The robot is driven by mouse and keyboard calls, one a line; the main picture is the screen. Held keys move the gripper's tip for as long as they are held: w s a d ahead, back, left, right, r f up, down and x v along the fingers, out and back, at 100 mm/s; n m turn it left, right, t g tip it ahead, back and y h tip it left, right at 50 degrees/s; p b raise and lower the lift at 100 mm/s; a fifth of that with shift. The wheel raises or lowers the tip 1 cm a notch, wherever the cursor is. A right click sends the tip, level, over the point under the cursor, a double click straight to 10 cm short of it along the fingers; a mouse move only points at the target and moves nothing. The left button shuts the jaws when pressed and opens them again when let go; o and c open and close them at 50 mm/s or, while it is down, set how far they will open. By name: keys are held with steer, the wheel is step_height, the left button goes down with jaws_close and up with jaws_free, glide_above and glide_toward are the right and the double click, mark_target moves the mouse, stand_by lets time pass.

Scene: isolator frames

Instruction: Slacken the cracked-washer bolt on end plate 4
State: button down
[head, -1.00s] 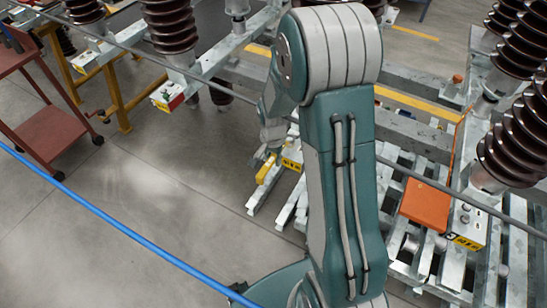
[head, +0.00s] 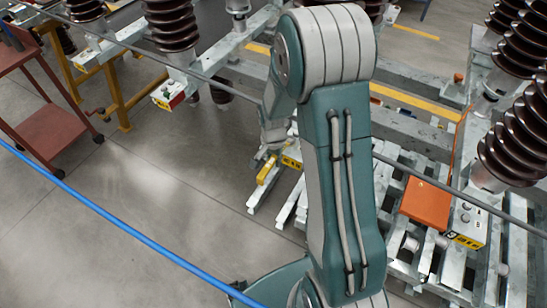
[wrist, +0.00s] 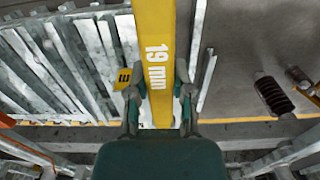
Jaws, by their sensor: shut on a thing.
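A yellow 19 mm wrench (wrist: 158,50) runs up the middle of the wrist view, and its far end is out of frame. My gripper (wrist: 158,85) is shut on it, one finger on each side. In the head view a short yellow part of the wrench (head: 267,170) shows beside the galvanised beams, below my forearm. A yellow label (head: 291,161) sits just right of it; a yellow label with a dark mark (wrist: 124,78) is left of the wrench in the wrist view. I cannot make out a plate marked 4, the bolt or a cracked washer.
An orange box (head: 427,203) and a label reading 3 (head: 463,240) are on the right-hand frame. Brown insulators (head: 515,145) rise there. A red cart (head: 50,130) stands left. A blue line (head: 120,228) crosses the foreground. The grey floor (head: 150,190) left of the beams is clear.

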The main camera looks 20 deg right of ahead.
steer(key=shift+r, duration=0.1)
stand_by(0.3)
steer(key=shift+r, duration=0.35)
steer(key=shift+d, duration=0.2)
stand_by(0.4)
steer(key=shift+f, duration=0.95)
stand_by(0.6)
steer(key=s+d+n, duration=0.4)
steer(key=d+n, duration=0.6)
steer(key=n, duration=0.2)
stand_by(0.8)
